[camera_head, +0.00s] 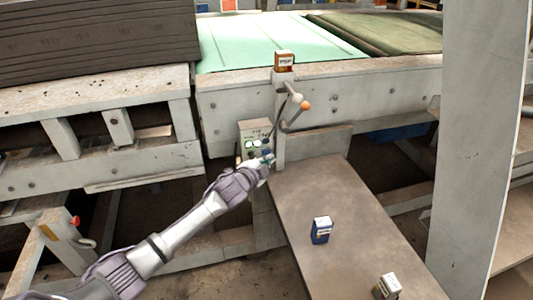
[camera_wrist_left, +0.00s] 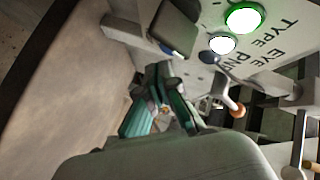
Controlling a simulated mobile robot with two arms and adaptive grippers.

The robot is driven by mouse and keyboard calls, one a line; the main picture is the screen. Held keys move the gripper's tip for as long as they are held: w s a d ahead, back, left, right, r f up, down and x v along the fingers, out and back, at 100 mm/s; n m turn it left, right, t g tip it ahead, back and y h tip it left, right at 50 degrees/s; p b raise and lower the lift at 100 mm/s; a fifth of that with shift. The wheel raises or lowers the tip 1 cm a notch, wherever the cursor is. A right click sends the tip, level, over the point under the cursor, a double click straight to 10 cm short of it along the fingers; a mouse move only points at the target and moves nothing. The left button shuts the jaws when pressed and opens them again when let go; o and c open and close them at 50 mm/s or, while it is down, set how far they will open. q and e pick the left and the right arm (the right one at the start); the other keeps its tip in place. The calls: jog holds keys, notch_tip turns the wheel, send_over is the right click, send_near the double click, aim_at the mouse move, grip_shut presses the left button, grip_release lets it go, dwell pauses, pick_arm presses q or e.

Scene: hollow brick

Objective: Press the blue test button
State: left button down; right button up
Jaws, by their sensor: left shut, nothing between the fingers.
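A pale control box (camera_head: 255,128) with printed text and lit lamps hangs on the machine's side in the head view. The wrist view shows its panel (camera_wrist_left: 225,70) close up, with a green-ringed lamp (camera_wrist_left: 243,18), a white lamp (camera_wrist_left: 222,43) and a small dark blue round piece (camera_wrist_left: 207,57). A blue edge also shows by a dark square part (camera_wrist_left: 174,27); I cannot tell which of these is the test button. My left gripper (camera_head: 268,160) is shut and empty at the box's lower right. Its teal fingers (camera_wrist_left: 163,105) show in the wrist view; contact is unclear.
A bracket with an orange-tipped rod (camera_head: 305,104) stands beside the box, below an orange-brown sensor (camera_head: 284,61). A brown table (camera_head: 310,190) at right carries a blue box (camera_head: 321,230) and a white-topped box (camera_head: 388,286). A pale post (camera_head: 480,130) stands at far right.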

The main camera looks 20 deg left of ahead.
pick_arm(q)
jog(key=shift+w, duration=0.1)
dwell(0.5)
jog(key=shift+w+a, duration=0.25)
jog(key=shift+w, duration=0.05)
jog(key=shift+w+a, duration=0.2)
jog(key=shift+w, duration=0.1)
dwell(0.6)
dwell(0.4)
jog(key=shift+s+d+p, duration=0.45)
jog(key=shift+s+p, duration=0.05)
jog(key=shift+s, duration=0.2)
jog(key=s+d+p, duration=0.1)
jog(key=s, duration=0.1)
jog(key=s+d+p, duration=0.1)
jog(key=s, duration=0.1)
jog(key=shift+d, duration=0.4)
